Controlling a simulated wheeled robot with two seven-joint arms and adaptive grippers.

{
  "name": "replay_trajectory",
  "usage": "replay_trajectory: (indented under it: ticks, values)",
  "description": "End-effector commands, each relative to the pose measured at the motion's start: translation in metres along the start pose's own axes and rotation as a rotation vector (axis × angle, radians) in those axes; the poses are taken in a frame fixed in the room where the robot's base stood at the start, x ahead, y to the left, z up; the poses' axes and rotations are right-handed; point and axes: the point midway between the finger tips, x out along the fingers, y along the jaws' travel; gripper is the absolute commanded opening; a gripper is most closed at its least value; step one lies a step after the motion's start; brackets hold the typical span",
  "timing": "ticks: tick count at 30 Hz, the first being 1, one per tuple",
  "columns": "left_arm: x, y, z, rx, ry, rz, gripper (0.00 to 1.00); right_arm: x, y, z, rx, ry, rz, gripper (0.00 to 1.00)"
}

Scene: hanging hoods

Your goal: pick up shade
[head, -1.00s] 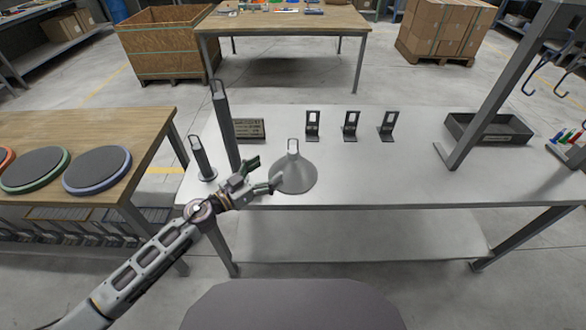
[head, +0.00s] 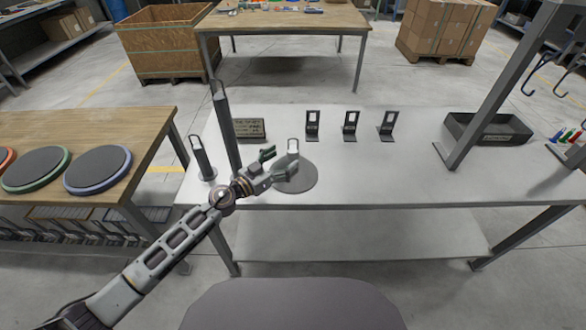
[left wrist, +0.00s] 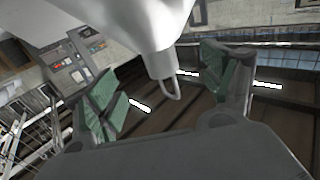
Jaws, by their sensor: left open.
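The shade is a grey cone (head: 302,181) with a pale neck and a wire loop on top. It stands upright near the front edge of the light grey table (head: 400,185). My left gripper (head: 277,164) is open just left of the shade's neck, partly covering the cone's left side. In the left wrist view the shade (left wrist: 150,35) shows as a white form at the top, its neck and loop between the two green-padded fingers (left wrist: 160,88). I cannot tell whether either finger touches it. My right gripper is out of view.
A tall dark post (head: 226,130) and a short post with a loop (head: 202,160) stand left of the shade. Several black brackets (head: 351,126) stand behind it. A dark tray (head: 488,130) and a slanted beam (head: 490,95) are at right. The table's middle is clear.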

Motion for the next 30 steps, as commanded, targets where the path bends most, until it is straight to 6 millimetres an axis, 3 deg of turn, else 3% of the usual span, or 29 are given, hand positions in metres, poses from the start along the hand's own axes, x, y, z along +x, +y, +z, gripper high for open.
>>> replay_trajectory:
  ticks: [11, 19, 24, 30]
  values:
    - [0.004, 0.000, 0.002, -0.001, 0.001, 0.000, 0.82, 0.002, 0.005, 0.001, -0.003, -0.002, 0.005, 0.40]
    - [0.026, -0.002, 0.009, -0.001, 0.001, 0.001, 0.82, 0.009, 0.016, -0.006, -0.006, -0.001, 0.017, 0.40]
    - [0.042, -0.003, 0.009, 0.001, 0.001, 0.001, 0.82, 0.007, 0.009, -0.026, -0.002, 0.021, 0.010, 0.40]
    - [0.051, -0.003, 0.009, 0.000, 0.000, 0.000, 0.82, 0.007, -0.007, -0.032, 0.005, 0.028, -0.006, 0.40]
